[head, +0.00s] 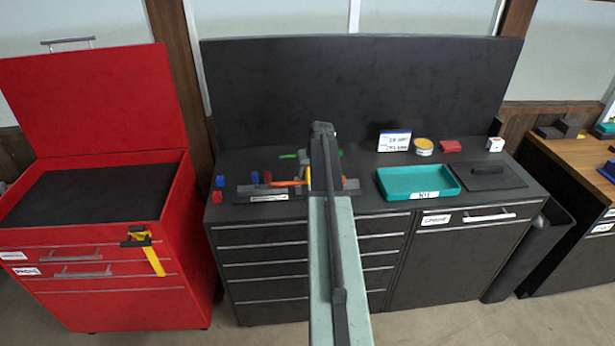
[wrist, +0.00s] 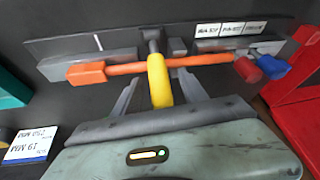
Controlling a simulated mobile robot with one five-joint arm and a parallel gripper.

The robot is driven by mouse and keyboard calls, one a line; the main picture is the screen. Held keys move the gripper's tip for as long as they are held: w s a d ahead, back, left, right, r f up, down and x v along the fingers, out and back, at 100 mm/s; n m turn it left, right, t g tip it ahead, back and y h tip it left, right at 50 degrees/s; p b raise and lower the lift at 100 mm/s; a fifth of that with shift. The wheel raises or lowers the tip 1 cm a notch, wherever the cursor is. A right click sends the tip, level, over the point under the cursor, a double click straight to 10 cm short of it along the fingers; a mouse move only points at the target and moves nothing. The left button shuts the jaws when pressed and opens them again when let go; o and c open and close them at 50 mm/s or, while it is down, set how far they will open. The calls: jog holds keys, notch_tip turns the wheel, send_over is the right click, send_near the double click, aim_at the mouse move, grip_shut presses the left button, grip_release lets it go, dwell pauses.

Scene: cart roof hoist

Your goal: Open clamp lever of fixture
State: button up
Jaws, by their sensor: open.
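The fixture (head: 263,197) lies on the black workbench, partly hidden behind my arm in the head view. In the wrist view the fixture's grey base (wrist: 118,64) carries a long orange bar (wrist: 207,60) with a thicker orange block at its left end. A yellow handle (wrist: 158,80), which looks like the clamp lever, comes from the middle of the fixture toward my gripper. My gripper (wrist: 158,88) is open, with one grey finger on each side of the yellow handle. I cannot tell whether either finger touches it.
A teal tray (head: 420,194) and a dark lidded panel (head: 487,182) stand right of the fixture. Small red and blue pieces (head: 219,182) lie left. A red cart (head: 100,250) stands left.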

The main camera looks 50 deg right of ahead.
grip_shut()
dwell(1.2)
